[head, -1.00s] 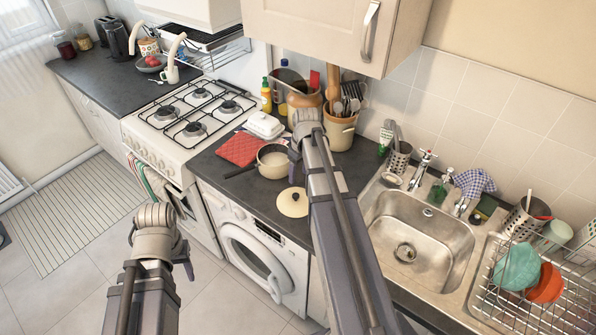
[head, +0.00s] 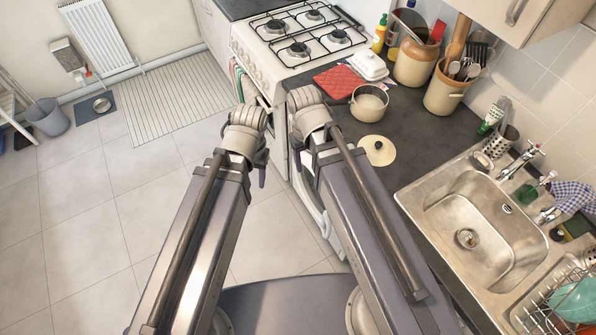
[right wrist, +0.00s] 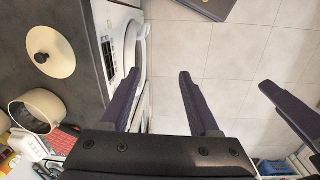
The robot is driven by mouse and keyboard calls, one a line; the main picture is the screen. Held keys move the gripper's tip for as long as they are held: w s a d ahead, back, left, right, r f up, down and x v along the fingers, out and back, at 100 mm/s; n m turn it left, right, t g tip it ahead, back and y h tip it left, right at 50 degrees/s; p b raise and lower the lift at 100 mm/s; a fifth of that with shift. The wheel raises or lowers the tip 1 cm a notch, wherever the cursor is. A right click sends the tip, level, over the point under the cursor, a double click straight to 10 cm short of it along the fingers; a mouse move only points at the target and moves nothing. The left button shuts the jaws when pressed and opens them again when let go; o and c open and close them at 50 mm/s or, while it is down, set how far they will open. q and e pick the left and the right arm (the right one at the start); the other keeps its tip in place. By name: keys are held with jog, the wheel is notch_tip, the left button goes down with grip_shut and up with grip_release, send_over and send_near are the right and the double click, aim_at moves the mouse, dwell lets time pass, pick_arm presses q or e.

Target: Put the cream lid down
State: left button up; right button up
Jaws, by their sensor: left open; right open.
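The cream lid (head: 378,151) is round with a dark knob. It lies flat, knob up, on the dark counter near its front edge, in front of the saucepan (head: 369,104). The lid also shows at the upper left of the right wrist view (right wrist: 60,45). My right gripper (right wrist: 158,95) is open and empty. It hangs over the floor beside the washer front, apart from the lid. In the head view its fingers are mostly hidden by its own wrist. My left gripper (head: 260,172) is open over the floor, left of the right one, and holds nothing.
A red mat (head: 339,80) and a white butter dish (head: 370,66) are behind the saucepan. The stove (head: 290,50) stands beyond. The sink (head: 475,225) is at right. The counter between lid and sink is clear. The washer (right wrist: 137,50) is under the counter.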

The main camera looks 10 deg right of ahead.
jog(key=s+a, duration=0.3)
jog(key=s, duration=0.1)
jog(key=shift+a, duration=0.3)
jog(key=shift+w, duration=0.1)
notch_tip(320, 180, down, 8)
jog(key=b, duration=0.8)
jog(key=shift+f+b, duration=0.25)
jog(key=shift+b, duration=0.05)
